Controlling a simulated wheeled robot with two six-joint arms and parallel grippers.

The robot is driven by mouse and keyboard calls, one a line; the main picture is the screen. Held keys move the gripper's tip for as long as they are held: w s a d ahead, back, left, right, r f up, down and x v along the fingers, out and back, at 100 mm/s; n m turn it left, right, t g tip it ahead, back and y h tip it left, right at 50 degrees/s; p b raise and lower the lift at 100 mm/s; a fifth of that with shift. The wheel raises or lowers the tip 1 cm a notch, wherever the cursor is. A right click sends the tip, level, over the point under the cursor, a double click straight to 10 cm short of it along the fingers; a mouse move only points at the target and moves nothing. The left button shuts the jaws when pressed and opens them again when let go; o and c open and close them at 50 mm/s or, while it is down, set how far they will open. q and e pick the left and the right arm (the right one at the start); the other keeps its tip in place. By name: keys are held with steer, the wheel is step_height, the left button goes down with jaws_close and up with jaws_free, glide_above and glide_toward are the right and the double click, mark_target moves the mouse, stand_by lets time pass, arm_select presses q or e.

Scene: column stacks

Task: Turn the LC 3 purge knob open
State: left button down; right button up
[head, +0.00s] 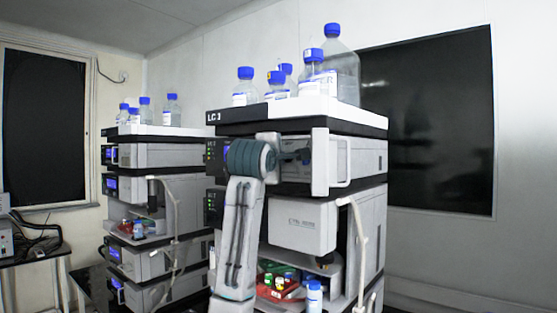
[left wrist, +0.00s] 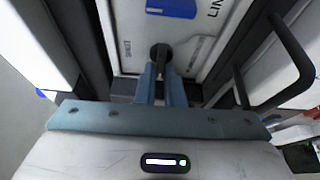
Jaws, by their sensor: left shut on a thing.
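The LC 3 stack (head: 300,114) stands in the middle of the head view, its name on the top tray's front edge. My left arm reaches up in front of it, and my left gripper (head: 303,156) is at the front of its upper module. In the left wrist view the purge knob (left wrist: 160,50) is a small dark round knob on a pale panel with printed lettering. My left gripper (left wrist: 160,82) is shut on the knob, its blue-grey fingers on either side. The fingers hide part of the knob. My right gripper is in neither view.
A bar handle (head: 340,160) sticks out right of my left gripper; it also shows in the wrist view (left wrist: 285,75). Blue-capped bottles (head: 340,70) stand on top. A second stack (head: 160,155) is at left. Small vials (head: 280,283) sit in a lower bay.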

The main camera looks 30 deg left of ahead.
arm_select(q)
steer(key=c, duration=1.5)
jaws_free()
steer(key=shift+c, duration=0.2)
steer(key=shift+s+d+f, duration=0.1)
steer(key=shift+s, duration=0.1)
steer(key=b+v, duration=0.4)
steer(key=v, duration=0.6)
steer(key=shift+s+b, duration=0.15)
steer(key=shift+b, duration=0.25)
